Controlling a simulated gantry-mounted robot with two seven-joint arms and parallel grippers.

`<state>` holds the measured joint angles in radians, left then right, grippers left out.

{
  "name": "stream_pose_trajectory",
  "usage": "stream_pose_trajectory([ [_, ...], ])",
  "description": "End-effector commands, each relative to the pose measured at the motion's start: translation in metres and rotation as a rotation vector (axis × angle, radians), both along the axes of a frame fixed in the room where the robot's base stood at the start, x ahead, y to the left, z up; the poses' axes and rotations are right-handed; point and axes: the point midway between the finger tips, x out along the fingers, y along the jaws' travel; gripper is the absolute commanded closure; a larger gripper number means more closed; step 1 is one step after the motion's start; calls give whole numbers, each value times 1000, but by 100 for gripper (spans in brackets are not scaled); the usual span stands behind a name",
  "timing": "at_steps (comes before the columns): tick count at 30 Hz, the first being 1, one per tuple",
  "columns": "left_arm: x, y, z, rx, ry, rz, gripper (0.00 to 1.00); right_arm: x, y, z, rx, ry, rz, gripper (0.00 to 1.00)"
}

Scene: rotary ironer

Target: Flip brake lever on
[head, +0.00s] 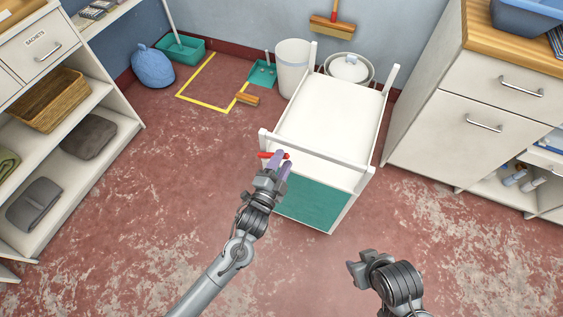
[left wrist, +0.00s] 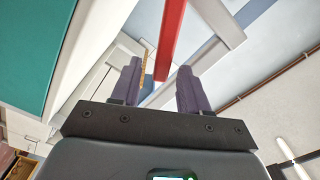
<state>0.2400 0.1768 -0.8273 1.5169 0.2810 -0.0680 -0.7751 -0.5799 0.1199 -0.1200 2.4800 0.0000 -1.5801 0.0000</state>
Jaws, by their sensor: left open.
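The red brake lever (head: 265,155) sticks out at the near left corner of the white machine with a teal front panel (head: 310,199). My left gripper (head: 281,161) is at the lever, its purple fingers open and partly covering it. In the left wrist view the red lever (left wrist: 170,38) runs between and beyond the two open fingers (left wrist: 159,72). I cannot tell whether a finger touches it.
A white bin (head: 293,68) and a lidded pot (head: 349,68) stand behind the machine. A white cabinet (head: 455,125) is to the right, and shelves with a basket (head: 45,100) are to the left. The red floor in front is clear.

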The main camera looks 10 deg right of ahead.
Motion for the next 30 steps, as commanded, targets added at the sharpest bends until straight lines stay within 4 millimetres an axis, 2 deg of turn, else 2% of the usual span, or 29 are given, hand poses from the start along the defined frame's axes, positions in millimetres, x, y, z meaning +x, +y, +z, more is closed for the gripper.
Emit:
stream_pose_trajectory([
  [4, -5, 3, 0, 0, 0, 0, 55, 0, 0, 2, 0, 0, 0, 57],
  [8, -18, 10, 0, 1, 1, 0, 55, 0, 0, 6, 0, 0, 0, 57],
  [21, -80, 44, 0, 1, 2, 0, 55, 0, 0, 18, 0, 0, 1, 57],
  [30, -95, 52, 0, 0, 0, -1, 55, 0, 0, 20, 0, 0, 1, 57],
])
